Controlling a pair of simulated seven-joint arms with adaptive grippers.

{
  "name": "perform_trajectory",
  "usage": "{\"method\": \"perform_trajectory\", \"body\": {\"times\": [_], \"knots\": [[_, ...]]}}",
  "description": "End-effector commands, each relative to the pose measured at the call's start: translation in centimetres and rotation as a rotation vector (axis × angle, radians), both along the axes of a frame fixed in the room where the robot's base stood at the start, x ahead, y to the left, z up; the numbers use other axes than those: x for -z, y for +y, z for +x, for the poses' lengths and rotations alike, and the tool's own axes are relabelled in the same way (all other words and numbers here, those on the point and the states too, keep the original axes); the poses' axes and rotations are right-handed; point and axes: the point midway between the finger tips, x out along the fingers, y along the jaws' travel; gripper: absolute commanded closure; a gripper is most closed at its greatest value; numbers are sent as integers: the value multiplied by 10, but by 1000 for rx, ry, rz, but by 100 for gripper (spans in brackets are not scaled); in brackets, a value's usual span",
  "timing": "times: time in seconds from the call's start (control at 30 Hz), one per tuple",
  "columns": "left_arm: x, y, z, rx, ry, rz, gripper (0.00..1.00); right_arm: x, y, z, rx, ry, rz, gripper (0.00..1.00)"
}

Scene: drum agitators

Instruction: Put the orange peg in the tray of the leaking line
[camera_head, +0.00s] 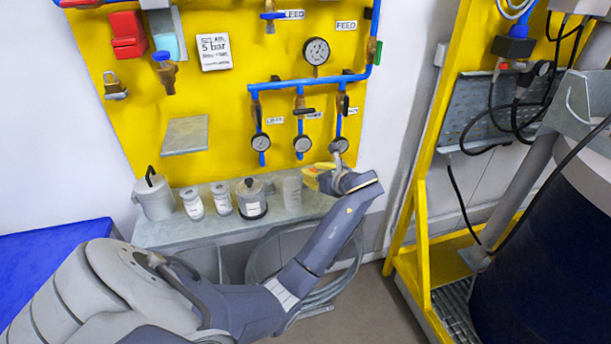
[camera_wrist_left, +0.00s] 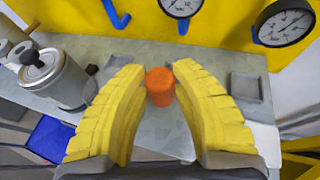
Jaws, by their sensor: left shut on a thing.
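The orange peg (camera_wrist_left: 160,87) is held between the yellow fingertips of my left gripper (camera_wrist_left: 159,80), above the grey shelf. In the head view my left gripper (camera_head: 322,180) is over the right end of the shelf, under the line gauges; the peg cannot be made out there. A small grey square tray (camera_wrist_left: 246,87) lies on the shelf, right of the fingers. Other trays are hidden or unclear. Three blue lines with gauges (camera_head: 260,142), (camera_head: 302,144) and (camera_head: 339,145) hang on the yellow panel. I cannot tell which one leaks. My right gripper is not in view.
The grey shelf (camera_head: 160,236) carries a lidded pot (camera_head: 154,197), white jars (camera_head: 192,204) and a metal can (camera_head: 251,199) left of my gripper. Blue pipe ends come down at the shelf's back. A yellow frame (camera_head: 421,230) and dark drum stand to the right.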

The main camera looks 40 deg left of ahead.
Motion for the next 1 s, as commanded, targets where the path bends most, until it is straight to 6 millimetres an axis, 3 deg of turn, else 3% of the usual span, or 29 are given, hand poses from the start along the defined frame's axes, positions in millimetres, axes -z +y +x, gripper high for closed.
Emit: {"method": "perform_trajectory", "body": {"times": [0.1,0.37,0.5,0.87,1.0], "knots": [[-2,25,15,-3,0,3,100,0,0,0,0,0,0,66],[-1,69,44,-2,-1,2,100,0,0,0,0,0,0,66],[20,66,43,0,2,1,100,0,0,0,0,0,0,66],[38,65,43,1,1,0,100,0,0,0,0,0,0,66],[53,66,43,0,3,0,100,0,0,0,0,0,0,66]]}}
